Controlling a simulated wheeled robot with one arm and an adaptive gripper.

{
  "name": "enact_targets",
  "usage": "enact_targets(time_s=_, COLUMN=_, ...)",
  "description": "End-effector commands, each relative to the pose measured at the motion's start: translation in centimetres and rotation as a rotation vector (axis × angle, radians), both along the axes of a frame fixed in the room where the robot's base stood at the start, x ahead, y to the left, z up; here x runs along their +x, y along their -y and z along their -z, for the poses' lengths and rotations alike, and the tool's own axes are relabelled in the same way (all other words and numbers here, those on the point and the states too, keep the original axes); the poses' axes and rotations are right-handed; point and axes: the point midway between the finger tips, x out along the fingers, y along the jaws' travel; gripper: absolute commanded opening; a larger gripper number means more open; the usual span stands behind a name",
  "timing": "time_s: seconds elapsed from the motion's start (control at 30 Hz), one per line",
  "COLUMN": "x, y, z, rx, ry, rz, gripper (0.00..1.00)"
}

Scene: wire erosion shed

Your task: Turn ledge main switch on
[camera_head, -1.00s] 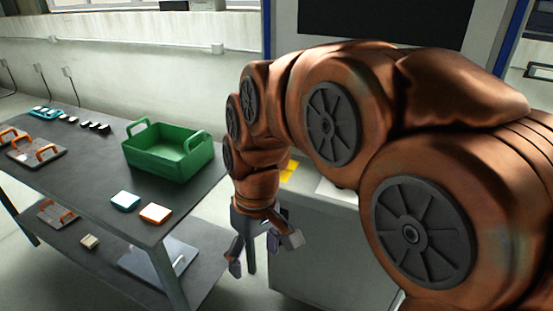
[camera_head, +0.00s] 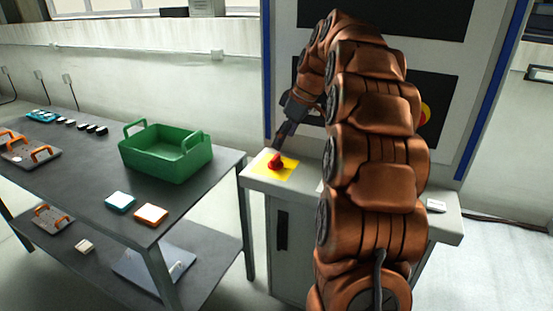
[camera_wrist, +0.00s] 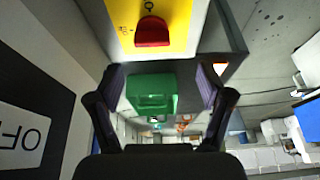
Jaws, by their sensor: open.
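The ledge main switch is a red knob (camera_head: 276,161) on a yellow plate (camera_head: 287,172), on the left part of the machine's ledge (camera_head: 262,184). My gripper (camera_head: 281,141) is just above and behind the knob, fingers pointing down toward it. In the wrist view, my gripper (camera_wrist: 161,88) has its two fingers apart with nothing held between them. The red knob (camera_wrist: 152,33) lies beyond the fingertips at the top of that view, with a small ring mark on the yellow plate (camera_wrist: 180,14). I cannot tell whether a finger touches the knob.
A dark table (camera_head: 82,163) at left carries a green crate (camera_head: 165,160), a blue-edged block (camera_head: 120,201) and an orange-edged block (camera_head: 151,214). The machine's upright face rises behind the ledge. A sign reading OFF (camera_wrist: 20,133) shows in the wrist view.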

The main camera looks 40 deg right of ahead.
Motion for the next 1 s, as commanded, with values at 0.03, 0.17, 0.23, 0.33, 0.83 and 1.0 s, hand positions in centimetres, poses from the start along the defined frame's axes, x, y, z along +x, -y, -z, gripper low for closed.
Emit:
enact_targets(time_s=0.03, x=0.2, y=0.6, z=0.1, rx=-0.004, ry=0.007, rz=-0.002, gripper=0.79)
enact_targets(time_s=0.17, x=0.4, y=1.1, z=0.3, rx=-0.007, ry=0.013, rz=-0.01, gripper=0.79)
enact_targets(time_s=0.23, x=0.5, y=1.0, z=0.6, rx=-0.007, ry=0.014, rz=-0.011, gripper=0.79)
enact_targets(time_s=0.33, x=0.8, y=0.8, z=1.4, rx=-0.006, ry=0.012, rz=-0.01, gripper=0.79)
enact_targets(time_s=0.83, x=2.6, y=-0.3, z=6.6, rx=-0.006, ry=0.012, rz=-0.009, gripper=0.79)
enact_targets(time_s=1.0, x=2.8, y=-0.5, z=7.2, rx=-0.007, ry=0.012, rz=-0.008, gripper=0.79)
